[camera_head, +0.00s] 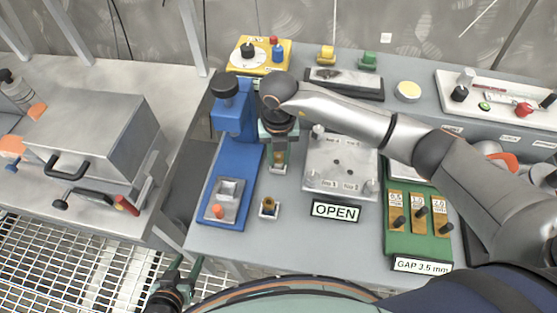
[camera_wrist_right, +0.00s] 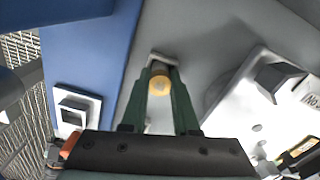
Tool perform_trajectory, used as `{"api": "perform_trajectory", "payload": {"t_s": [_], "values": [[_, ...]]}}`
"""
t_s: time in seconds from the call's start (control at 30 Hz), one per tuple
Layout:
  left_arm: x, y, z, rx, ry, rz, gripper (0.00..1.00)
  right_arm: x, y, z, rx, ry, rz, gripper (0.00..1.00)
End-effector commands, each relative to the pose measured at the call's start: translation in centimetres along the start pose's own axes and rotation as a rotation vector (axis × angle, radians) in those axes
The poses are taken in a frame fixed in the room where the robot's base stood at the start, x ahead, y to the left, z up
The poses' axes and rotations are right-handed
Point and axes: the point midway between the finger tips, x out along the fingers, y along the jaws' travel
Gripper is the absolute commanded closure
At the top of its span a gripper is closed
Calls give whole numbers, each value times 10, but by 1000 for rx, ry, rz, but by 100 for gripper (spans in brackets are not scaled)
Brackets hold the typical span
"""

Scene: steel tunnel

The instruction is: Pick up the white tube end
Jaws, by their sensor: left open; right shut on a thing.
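My right gripper (camera_head: 278,160) points down beside the blue press and is shut on a small piece. In the right wrist view, this piece sits between the green fingers (camera_wrist_right: 162,92). It has a tan round face (camera_wrist_right: 160,85) and a whitish part below, and seems to be the white tube end; the fingers hide much of it. A small white holder (camera_wrist_right: 163,60) shows just beyond the fingertips. My left gripper (camera_head: 176,280) is open and empty at the bottom, in front of the table edge.
The blue press (camera_head: 228,160) stands close left of my right gripper. A silver plate fixture (camera_head: 340,160) is close right, with an OPEN sign (camera_head: 335,211) before it. A small block with a brass part (camera_head: 269,208) sits in front. A green gauge rack (camera_head: 420,248) is further right.

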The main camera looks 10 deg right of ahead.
Motion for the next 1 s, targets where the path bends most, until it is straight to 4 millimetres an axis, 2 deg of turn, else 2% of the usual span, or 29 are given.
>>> {"api": "perform_trajectory", "payload": {"t_s": [0.03,0.13,0.17,0.67,0.77,0.93,1.0], "values": [[0,0,0,0,1,0,46,0,0,0,0,0,0,88],[0,0,0,0,1,0,46,0,0,0,0,0,0,99],[0,0,0,0,1,0,46,0,0,0,0,0,0,100],[0,0,0,0,1,0,46,-2,0,0,0,-1,1,100],[1,0,1,0,1,0,46,-8,0,1,1,-2,2,100],[5,0,5,0,1,0,46,-31,0,2,-1,-6,2,100],[4,0,4,0,1,0,46,-41,-1,-7,-3,-2,2,100]]}}
